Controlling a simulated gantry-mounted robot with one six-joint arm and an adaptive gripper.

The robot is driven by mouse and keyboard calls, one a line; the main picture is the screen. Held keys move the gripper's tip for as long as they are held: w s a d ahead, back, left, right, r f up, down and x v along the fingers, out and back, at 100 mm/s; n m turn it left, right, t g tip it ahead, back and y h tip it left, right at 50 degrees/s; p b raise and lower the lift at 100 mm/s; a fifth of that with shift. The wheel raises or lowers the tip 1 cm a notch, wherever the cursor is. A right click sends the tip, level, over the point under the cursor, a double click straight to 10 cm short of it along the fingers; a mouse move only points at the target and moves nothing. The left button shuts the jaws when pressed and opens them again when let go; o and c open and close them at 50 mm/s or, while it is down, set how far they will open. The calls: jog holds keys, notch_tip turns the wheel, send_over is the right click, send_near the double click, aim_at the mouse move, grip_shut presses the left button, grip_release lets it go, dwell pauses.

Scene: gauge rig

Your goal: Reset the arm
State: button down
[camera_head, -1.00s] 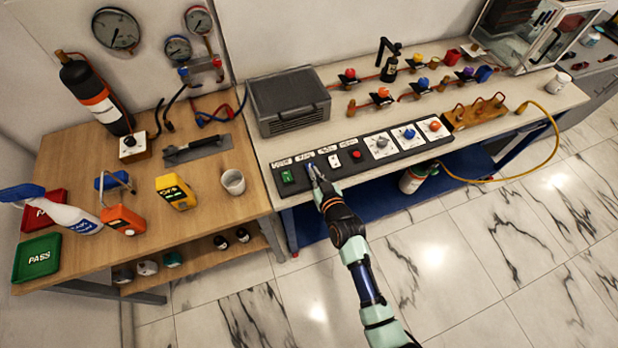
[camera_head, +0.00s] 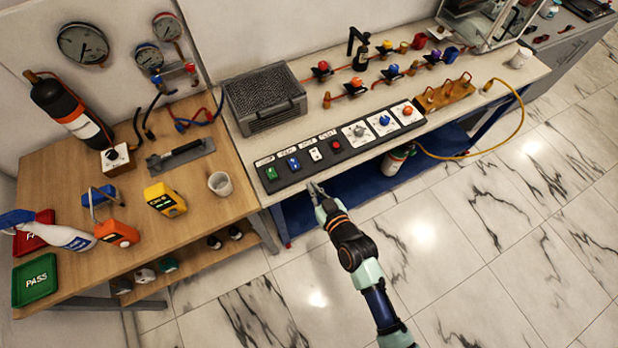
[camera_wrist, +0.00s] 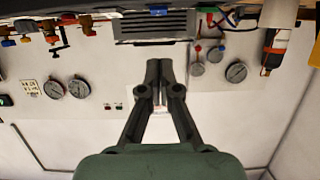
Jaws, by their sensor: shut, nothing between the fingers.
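My gripper (camera_head: 316,188) is shut and empty. In the head view it hangs in front of the front edge of the right bench, just below the black control panel (camera_head: 325,157). The panel carries green, blue, white and red switches and three dials. My gripper is apart from the panel. In the wrist view the shut fingers (camera_wrist: 166,68) point at the wall, with nothing between them.
The wooden bench (camera_head: 215,170) at left holds a spray bottle, a green PASS tray (camera_head: 36,281), yellow and orange meters, and a white cup (camera_head: 220,184). A grey vented box (camera_head: 264,98) stands behind the panel. A yellow hose (camera_head: 518,128) hangs off the right bench. The marble floor is clear.

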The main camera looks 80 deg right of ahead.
dwell(0.7)
jog(key=w+a+r+n+t+y, duration=0.2)
jog(key=w+a+r+n+y, duration=0.2)
jog(key=w+a+r, duration=0.6)
jog(key=w+a+r+n+t+y, duration=0.2)
jog(key=w+a+r+n+y, duration=0.2)
jog(key=w+a+r, duration=0.6)
jog(key=s+a+r+n+y, duration=0.1)
jog(key=a+y, duration=0.1)
jog(key=a, duration=0.5)
jog(key=s+a+r+n+y, duration=0.1)
jog(key=s+a+r, duration=0.1)
jog(key=a, duration=0.6)
notch_tip(320, 180, up, 24)
jog(key=g+p, duration=0.1)
jog(key=p, duration=2.2)
jog(key=shift+s+f, duration=0.2)
jog(key=shift+f, duration=0.05)
notch_tip(320, 180, down, 39)
jog(key=b, duration=3.9)
jog(key=shift+a+f, duration=0.15)
